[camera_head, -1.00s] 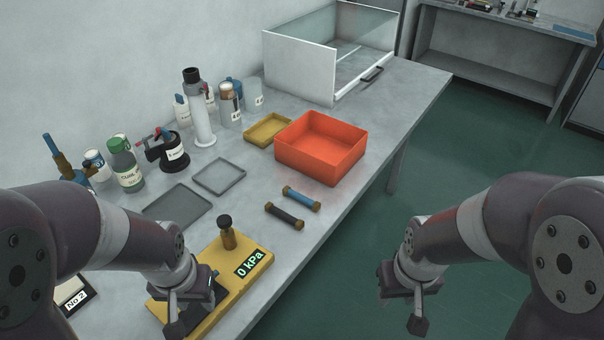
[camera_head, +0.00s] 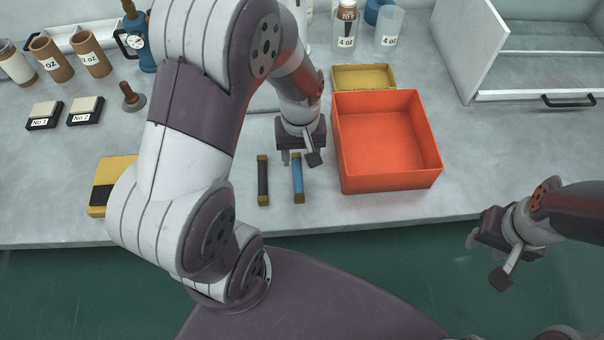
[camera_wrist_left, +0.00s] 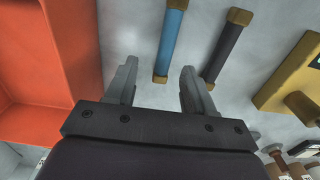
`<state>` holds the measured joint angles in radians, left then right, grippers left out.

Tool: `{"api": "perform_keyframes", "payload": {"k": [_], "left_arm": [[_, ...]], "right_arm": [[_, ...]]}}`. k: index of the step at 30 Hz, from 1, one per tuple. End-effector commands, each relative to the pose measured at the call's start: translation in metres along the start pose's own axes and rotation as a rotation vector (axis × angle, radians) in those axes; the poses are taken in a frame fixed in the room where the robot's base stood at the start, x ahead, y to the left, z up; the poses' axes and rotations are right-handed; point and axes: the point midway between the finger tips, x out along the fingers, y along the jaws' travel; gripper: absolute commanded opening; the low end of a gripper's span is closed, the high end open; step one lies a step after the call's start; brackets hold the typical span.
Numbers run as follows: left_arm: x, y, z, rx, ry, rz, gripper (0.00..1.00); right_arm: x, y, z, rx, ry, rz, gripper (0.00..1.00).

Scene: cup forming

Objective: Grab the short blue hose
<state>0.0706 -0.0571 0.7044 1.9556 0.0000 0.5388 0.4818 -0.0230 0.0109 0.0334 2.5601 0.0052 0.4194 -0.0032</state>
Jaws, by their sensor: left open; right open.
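The short blue hose (camera_head: 298,178), with brass-coloured ends, lies on the table left of the orange bin. It also shows in the left wrist view (camera_wrist_left: 170,42), ahead of the fingertips and between their lines. A similar black hose (camera_head: 263,181) lies beside it on the left, and also shows in the left wrist view (camera_wrist_left: 228,50). My left gripper (camera_head: 299,159) is open and empty, above the table at the far end of the blue hose; its fingers (camera_wrist_left: 158,75) are apart in the left wrist view. My right gripper (camera_head: 488,262) is open and empty, beyond the table's front edge.
The orange bin (camera_head: 350,180) stands close right of the blue hose. A yellow tray (camera_head: 364,70) is behind it. A yellow gauge block (camera_head: 103,205) lies to the left. Bottles and cups line the back. The table front is clear.

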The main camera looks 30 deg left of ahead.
Motion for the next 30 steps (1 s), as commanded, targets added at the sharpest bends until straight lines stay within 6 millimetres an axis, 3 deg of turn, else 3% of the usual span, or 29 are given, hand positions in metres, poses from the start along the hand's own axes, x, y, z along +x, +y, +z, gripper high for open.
{"api": "perform_keyframes", "payload": {"k": [7,15,16,20,21,30], "left_arm": [[0.044,-0.001,0.003,0.002,-0.002,-0.001,0.53],[0.050,-0.001,0.003,0.002,0.000,0.000,0.53],[0.050,-0.001,0.003,0.002,0.000,0.000,0.47],[0.050,-0.001,0.003,0.002,0.000,0.000,0.04],[0.050,-0.001,0.003,0.002,0.000,0.000,0.00],[0.048,-0.001,0.003,0.002,0.001,0.000,0.00]], "right_arm": [[0.000,0.000,0.000,0.000,0.000,0.000,0.43],[0.000,0.000,0.000,0.000,0.000,0.000,0.43],[0.000,0.000,0.000,0.000,0.000,0.000,0.43],[0.000,0.000,0.000,0.000,0.000,0.000,0.43],[0.000,0.000,0.000,0.000,0.000,0.000,0.43],[0.000,0.000,0.000,0.000,0.000,0.000,0.43]]}}
